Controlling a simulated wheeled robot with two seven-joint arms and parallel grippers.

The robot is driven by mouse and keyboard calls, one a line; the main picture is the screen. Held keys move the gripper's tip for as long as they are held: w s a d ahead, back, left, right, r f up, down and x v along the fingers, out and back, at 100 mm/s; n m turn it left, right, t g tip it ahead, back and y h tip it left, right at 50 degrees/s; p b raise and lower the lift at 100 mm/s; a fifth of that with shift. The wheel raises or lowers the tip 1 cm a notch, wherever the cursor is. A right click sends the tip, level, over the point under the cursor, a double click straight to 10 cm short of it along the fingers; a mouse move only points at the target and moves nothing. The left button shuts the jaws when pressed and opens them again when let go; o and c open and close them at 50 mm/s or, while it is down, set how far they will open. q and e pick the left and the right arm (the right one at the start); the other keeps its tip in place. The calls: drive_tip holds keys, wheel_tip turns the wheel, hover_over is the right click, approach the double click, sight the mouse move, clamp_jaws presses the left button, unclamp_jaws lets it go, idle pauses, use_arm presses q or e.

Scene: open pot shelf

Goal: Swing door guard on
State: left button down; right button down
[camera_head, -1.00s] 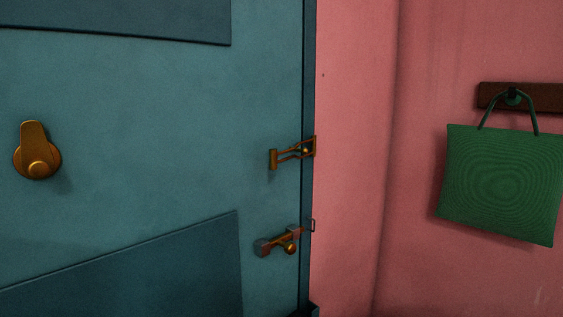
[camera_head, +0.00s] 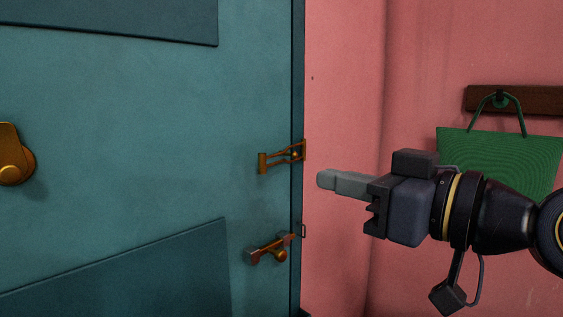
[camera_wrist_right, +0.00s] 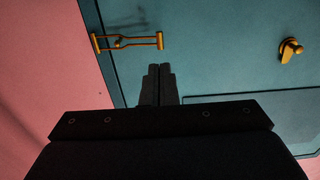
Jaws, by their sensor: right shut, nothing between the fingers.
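The brass door guard (camera_head: 282,157) is at the right edge of the teal door (camera_head: 130,130), spanning from the door face to the dark edge strip. In the right wrist view the guard (camera_wrist_right: 128,41) lies at the upper left, beyond the fingers. My right gripper (camera_head: 322,180) is shut and empty, to the right of the guard and slightly lower in the head view, its fingers pointing left toward the door. The fingertips (camera_wrist_right: 160,70) show apart from the guard in the wrist view, with no contact visible. My left gripper is not in view.
A brass knob (camera_head: 14,157) is at the left of the door. A green bag (camera_head: 500,160) hangs from a wooden rail (camera_head: 530,100) on the pink wall (camera_head: 340,100), partly behind my right arm.

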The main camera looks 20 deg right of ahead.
sight(263, 163)
drive_tip(key=p+x, duration=0.2)
drive_tip(key=x, duration=0.7)
drive_tip(key=shift+w+p, duration=0.15)
drive_tip(key=shift+p, duration=0.15)
drive_tip(key=shift+w, duration=0.1)
drive_tip(key=shift+w+a+f, duration=0.15)
drive_tip(key=shift+w+a, duration=0.2)
drive_tip(key=shift+w, duration=0.1)
drive_tip(key=shift+w+a+b, duration=0.1)
drive_tip(key=shift+b, duration=0.25)
